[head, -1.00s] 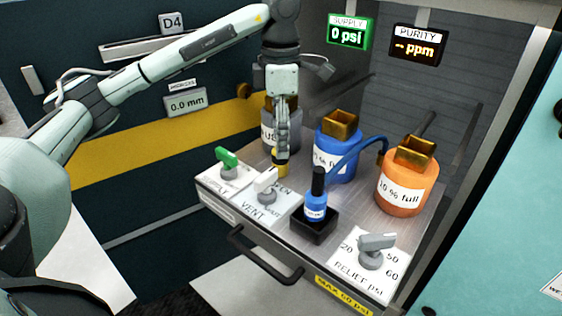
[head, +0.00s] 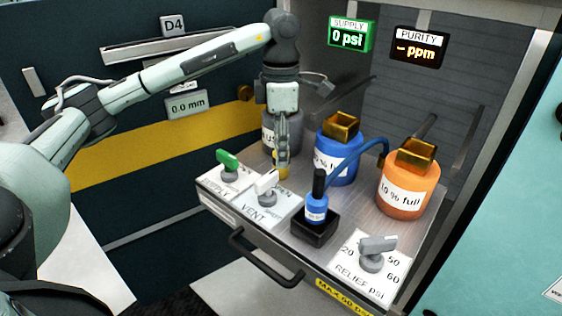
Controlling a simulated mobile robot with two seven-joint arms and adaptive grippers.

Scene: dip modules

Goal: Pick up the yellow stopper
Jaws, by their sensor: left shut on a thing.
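The yellow stopper (head: 282,173) is at the back left of the metal drawer top, behind the white vent lever. Only its lower part shows, below the fingers. My left gripper (head: 282,160) points straight down over it and is shut on it. The fingers hide the upper part of the stopper. I cannot tell whether its bottom touches the surface under it. My right gripper is not in view.
A grey bottle (head: 270,135) stands close behind the left gripper. A blue bottle (head: 333,165) and an orange bottle (head: 403,190) stand to the right. A small blue bottle (head: 316,207) sits in a black holder. Green (head: 228,159), white (head: 266,182) and grey (head: 378,243) levers line the front.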

